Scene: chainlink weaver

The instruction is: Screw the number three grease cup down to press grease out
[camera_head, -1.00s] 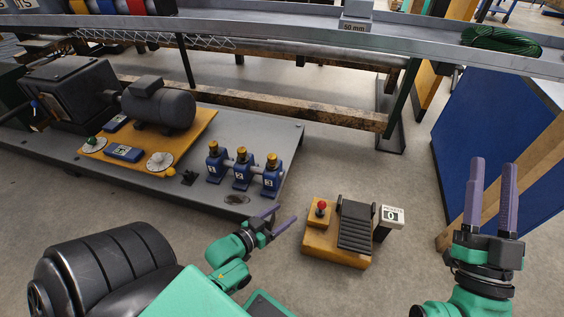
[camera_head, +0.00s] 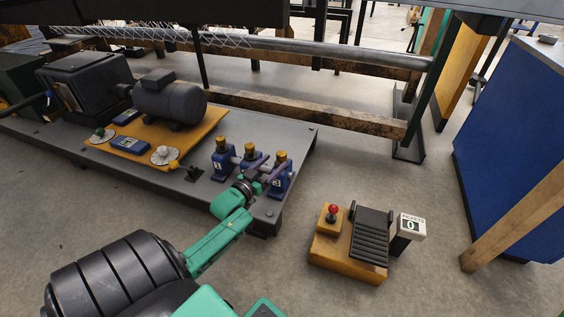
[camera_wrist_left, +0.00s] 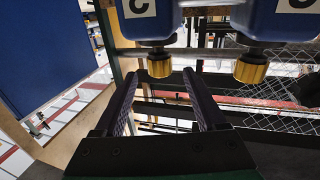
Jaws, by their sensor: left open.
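Three blue grease cups with brass caps stand in a row on the grey bench. The number three grease cup (camera_head: 283,182) is the rightmost, and its brass cap (camera_head: 281,156) is on top. My left gripper (camera_head: 269,174) is open in front of the cups and partly covers the middle one and number three. In the left wrist view, which looks inverted, the number three cup (camera_wrist_left: 148,20) is at the top. Its brass cap (camera_wrist_left: 159,67) appears between and just beyond the open fingertips (camera_wrist_left: 160,75). I cannot tell whether they touch. My right gripper is out of view.
A black motor (camera_head: 172,101) on an orange plate stands left of the cups. Floor between is clear.

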